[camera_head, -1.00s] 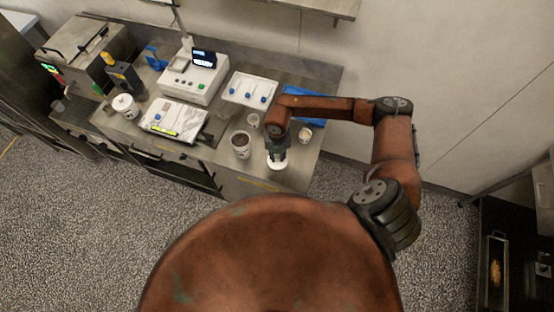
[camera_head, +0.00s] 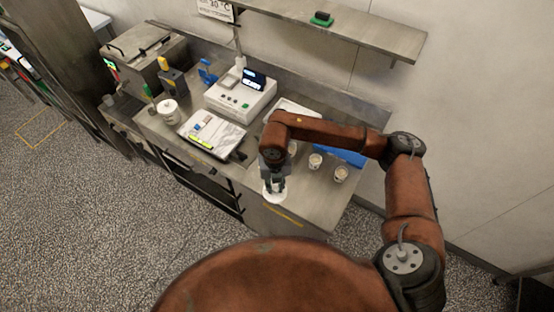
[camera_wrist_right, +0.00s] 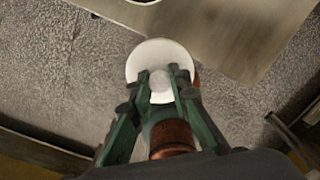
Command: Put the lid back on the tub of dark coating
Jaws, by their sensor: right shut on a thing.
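My right gripper (camera_head: 272,184) is shut on the knob of a round white lid (camera_head: 273,197). The lid hangs below the fingers by the counter's front edge. In the right wrist view, my right gripper (camera_wrist_right: 160,88) pinches the knob at the middle of the white lid (camera_wrist_right: 150,56), with floor around most of it. The open tub of dark coating is not visible now; my right arm and gripper cover the area where it stood in the earlier head view. My left gripper is not in view.
A blue item (camera_head: 348,157) lies behind the cups. A shelf (camera_head: 370,33) hangs above.

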